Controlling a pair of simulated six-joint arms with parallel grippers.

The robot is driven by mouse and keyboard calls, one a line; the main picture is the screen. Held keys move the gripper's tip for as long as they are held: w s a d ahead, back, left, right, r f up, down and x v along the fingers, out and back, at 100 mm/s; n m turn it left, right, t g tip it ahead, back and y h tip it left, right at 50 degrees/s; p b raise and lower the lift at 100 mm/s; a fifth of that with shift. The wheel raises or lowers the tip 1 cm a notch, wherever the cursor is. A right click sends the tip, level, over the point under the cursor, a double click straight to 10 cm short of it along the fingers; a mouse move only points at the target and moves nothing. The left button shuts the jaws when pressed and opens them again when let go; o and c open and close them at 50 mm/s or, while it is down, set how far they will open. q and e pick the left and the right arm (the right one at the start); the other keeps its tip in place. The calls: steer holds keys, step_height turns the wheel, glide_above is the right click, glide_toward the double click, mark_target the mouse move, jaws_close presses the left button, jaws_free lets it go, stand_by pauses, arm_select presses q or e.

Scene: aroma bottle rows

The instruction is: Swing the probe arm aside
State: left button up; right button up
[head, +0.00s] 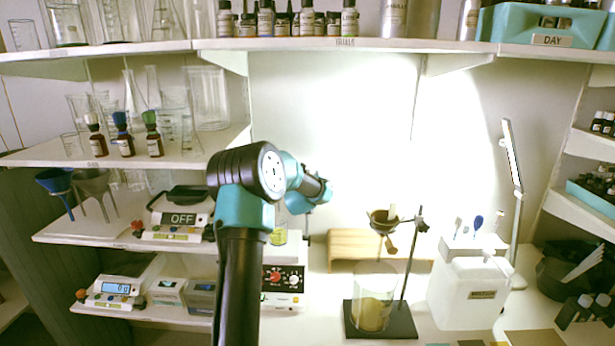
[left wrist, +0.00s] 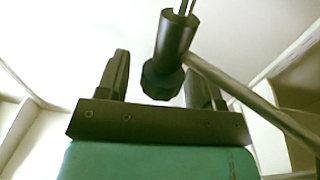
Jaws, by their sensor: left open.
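In the left wrist view my left gripper (left wrist: 160,75) is open. A dark cylindrical holder (left wrist: 176,36) with a faceted lower end, likely part of the probe arm, shows in the gap between its fingers. I cannot tell whether it touches them. Thin rods rise from its top, and a grey metal bar (left wrist: 255,105) runs from it to the lower right. In the head view my left arm hides the probe arm, and the fingers cannot be made out. The hotplate stirrer (head: 283,283) stands behind my arm, with a beaker of yellow liquid (head: 279,237) above it.
A stand (head: 407,265) with a funnel (head: 381,220) over a glass beaker (head: 373,298) is right of my arm. A white jug (head: 470,292) stands farther right.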

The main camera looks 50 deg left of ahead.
arm_select(q)
steer(key=shift+w+a, duration=0.45)
steer(key=shift+c, duration=0.2)
jaws_close()
